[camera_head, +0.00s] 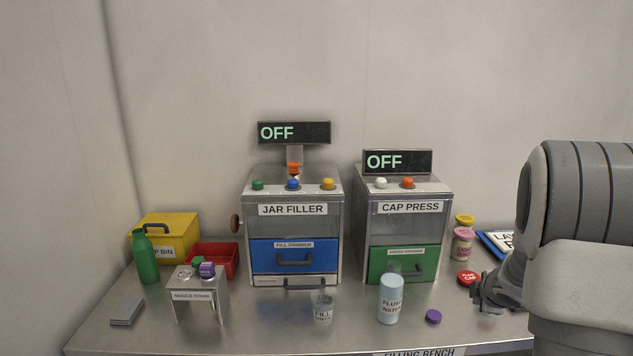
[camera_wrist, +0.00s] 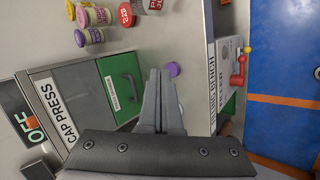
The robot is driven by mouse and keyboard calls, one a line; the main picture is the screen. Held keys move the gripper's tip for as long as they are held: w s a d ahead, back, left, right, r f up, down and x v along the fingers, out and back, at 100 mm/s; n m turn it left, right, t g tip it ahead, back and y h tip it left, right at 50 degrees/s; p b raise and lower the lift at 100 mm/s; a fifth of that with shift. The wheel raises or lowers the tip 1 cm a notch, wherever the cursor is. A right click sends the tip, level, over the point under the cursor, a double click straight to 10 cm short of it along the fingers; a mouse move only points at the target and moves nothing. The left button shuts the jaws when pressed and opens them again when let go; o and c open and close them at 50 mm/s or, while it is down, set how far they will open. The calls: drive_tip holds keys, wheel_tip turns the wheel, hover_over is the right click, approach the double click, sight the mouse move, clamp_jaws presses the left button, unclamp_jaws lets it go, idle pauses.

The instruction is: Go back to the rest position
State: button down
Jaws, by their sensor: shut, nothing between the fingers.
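My gripper (camera_head: 487,293) is at the right of the head view, near the bench's right part, with my arm behind it. In the wrist view my gripper (camera_wrist: 159,72) has its two fingers together, shut with nothing between them. A purple cap (camera_head: 433,317) lies on the bench left of the gripper; in the wrist view the purple cap (camera_wrist: 173,69) shows just beside the fingertips, apart in depth as far as I can tell. The cap press (camera_head: 410,232) stands behind and left of the gripper, its display reading OFF. Its green drawer (camera_wrist: 122,83) looks closed.
The jar filler (camera_head: 292,225), display OFF, stands left of the press. A flush water bottle (camera_head: 390,300) and a clear fill jar (camera_head: 322,307) stand in front. A red cap (camera_head: 467,278) and stacked jars (camera_head: 463,243) are near the gripper. A nozzle stand (camera_head: 197,295) is at left.

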drive_tip(key=s+a+r+m+h, duration=0.1)
drive_tip(key=s+a+r+m, duration=0.35)
drive_tip(key=r, duration=0.25)
drive_tip(key=s+a+r+m+h, duration=0.1)
drive_tip(key=s+a+r+m, duration=0.3)
drive_tip(key=r, duration=0.4)
drive_tip(key=s+a+m+g+y, duration=0.1)
drive_tip(key=s+a+m+y, duration=0.1)
drive_tip(key=s+a, duration=0.5)
drive_tip(key=s+a+r+m+g+y, duration=0.1)
drive_tip(key=s+a+m, duration=0.3)
drive_tip(key=s+a, duration=0.4)
drive_tip(key=s+y, duration=0.1)
drive_tip(key=s, duration=0.5)
drive_tip(key=shift+s+r, duration=0.15)
drive_tip(key=shift+s, duration=0.05)
drive_tip(key=shift+d, duration=0.2)
